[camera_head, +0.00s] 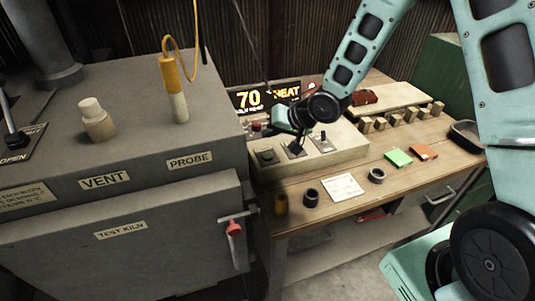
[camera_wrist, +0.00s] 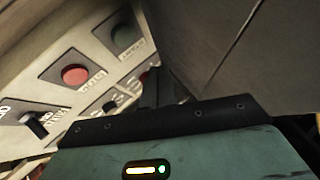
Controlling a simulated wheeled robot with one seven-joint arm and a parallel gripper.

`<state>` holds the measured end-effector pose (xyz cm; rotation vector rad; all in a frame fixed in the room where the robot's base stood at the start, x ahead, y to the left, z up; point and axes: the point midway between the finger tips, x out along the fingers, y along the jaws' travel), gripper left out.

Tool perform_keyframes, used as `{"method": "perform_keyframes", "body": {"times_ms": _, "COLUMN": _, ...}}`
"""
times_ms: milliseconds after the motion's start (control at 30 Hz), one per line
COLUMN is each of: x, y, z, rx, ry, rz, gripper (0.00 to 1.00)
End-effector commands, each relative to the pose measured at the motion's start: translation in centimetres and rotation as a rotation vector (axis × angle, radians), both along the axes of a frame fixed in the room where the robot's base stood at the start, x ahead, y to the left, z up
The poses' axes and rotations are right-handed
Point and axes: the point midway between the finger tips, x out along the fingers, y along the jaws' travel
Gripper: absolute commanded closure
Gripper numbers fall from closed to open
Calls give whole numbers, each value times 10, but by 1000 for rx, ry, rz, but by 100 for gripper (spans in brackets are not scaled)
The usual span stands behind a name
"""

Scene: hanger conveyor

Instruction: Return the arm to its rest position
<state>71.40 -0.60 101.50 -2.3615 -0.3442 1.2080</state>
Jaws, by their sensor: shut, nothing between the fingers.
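My arm reaches from the right side of the head view over the control panel (camera_head: 350,143). My gripper (camera_head: 296,147) is low over the panel, close to its switches; whether it touches one is hard to tell. In the wrist view my gripper (camera_wrist: 155,88) shows as dark fingers, shut with nothing held. A red button (camera_wrist: 75,75), a green button (camera_wrist: 126,36) and a black switch (camera_wrist: 35,124) are on the panel to its left. My wrist partly hides the panel's back in the head view.
The grey test kiln (camera_head: 120,215) stands left, with a yellow probe (camera_head: 174,90) and a vent plug (camera_head: 96,120) on top. A lit display (camera_head: 265,97) reads 70 HEAT. The bench (camera_head: 400,185) holds blocks (camera_head: 395,116), a green card (camera_head: 398,157) and dark rings (camera_head: 311,197).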

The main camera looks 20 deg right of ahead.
Motion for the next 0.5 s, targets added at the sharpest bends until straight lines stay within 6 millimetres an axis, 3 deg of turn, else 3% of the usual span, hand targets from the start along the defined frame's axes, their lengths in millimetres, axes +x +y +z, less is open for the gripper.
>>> {"method": "perform_keyframes", "body": {"times_ms": 400, "x": 0, "y": 0, "z": 0, "rx": -3, "ry": 0, "rz": 0, "gripper": 100}}
{"method": "perform_keyframes", "body": {"times_ms": 500, "x": -5, "y": -10, "z": 6, "rx": -56, "ry": 4, "rz": -1, "gripper": 100}}
